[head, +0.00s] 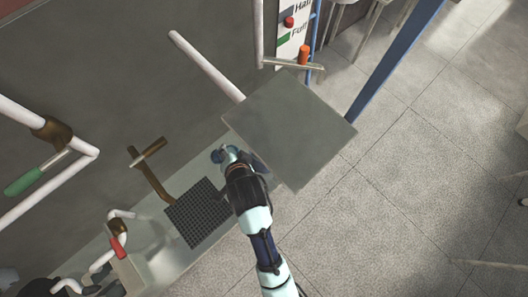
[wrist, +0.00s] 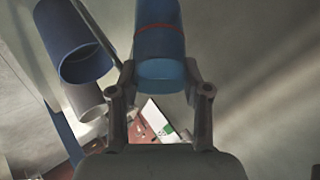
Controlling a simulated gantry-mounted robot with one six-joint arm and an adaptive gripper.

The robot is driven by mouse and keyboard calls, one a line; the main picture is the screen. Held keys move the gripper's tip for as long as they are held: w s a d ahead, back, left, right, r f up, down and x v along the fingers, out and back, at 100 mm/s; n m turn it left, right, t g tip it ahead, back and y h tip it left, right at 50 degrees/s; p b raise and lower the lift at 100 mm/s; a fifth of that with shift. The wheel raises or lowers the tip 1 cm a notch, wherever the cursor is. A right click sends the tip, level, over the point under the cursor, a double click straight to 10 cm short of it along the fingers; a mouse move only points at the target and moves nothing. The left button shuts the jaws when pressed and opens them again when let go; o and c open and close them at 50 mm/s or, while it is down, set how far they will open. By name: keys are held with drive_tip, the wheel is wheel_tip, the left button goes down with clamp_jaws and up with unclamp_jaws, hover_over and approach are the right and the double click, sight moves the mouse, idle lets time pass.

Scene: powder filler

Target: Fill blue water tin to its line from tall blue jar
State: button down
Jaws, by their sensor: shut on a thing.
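In the wrist view, my gripper (wrist: 160,84) is shut on a blue vessel with a red line around it, the water tin by its line (wrist: 158,40). The tin's far end runs out of the top of the picture. A wider blue cylinder (wrist: 72,38), which looks like the tall blue jar, is at the upper left, apart from my fingers, with its dark round opening toward the lower part of the picture. Its support is unclear. In the head view my gripper (head: 228,155) is beside the grey panel, with small blue parts around it; the contents are hidden.
A square grey panel (head: 288,128) is close to the right of my gripper. A black grate (head: 198,212) and brown tap (head: 150,172) are to its left. White pipes (head: 205,65) line the wall. A grey cylinder (wrist: 84,102) shows below the jar. Open floor lies right.

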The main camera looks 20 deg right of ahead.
drive_tip(key=shift+w+d+f+b, duration=0.4)
drive_tip(key=shift+w+d, duration=0.2)
drive_tip(key=shift+d, duration=0.2)
drive_tip(key=shift+w+d+f+b, duration=0.35)
drive_tip(key=shift+w+d, duration=0.2)
drive_tip(key=shift+d, duration=0.25)
drive_tip(key=shift+w+d+f, duration=0.15)
drive_tip(key=shift+d+f, duration=0.05)
drive_tip(key=shift+d, duration=0.05)
idle(0.7)
drive_tip(key=shift+w+d+f+t+b, duration=0.15)
drive_tip(key=shift+w+d+f+b, duration=0.25)
drive_tip(key=shift+d, duration=0.2)
drive_tip(key=shift+w+d+f+t+b, duration=0.15)
drive_tip(key=shift+w+d+b, duration=0.1)
drive_tip(key=shift+w+d, duration=0.3)
drive_tip(key=shift+d, duration=0.1)
idle(0.8)
drive_tip(key=shift+w+d+f+y+b, duration=0.3)
drive_tip(key=shift+d+b, duration=0.25)
drive_tip(key=shift+d, duration=0.1)
idle(0.8)
drive_tip(key=shift+w+d+f+t, duration=0.1)
drive_tip(key=shift+t, duration=0.2)
drive_tip(key=shift+w+d+m+b, duration=0.15)
drive_tip(key=shift+m+b, duration=0.15)
drive_tip(key=shift+d+f, duration=0.1)
idle(0.4)
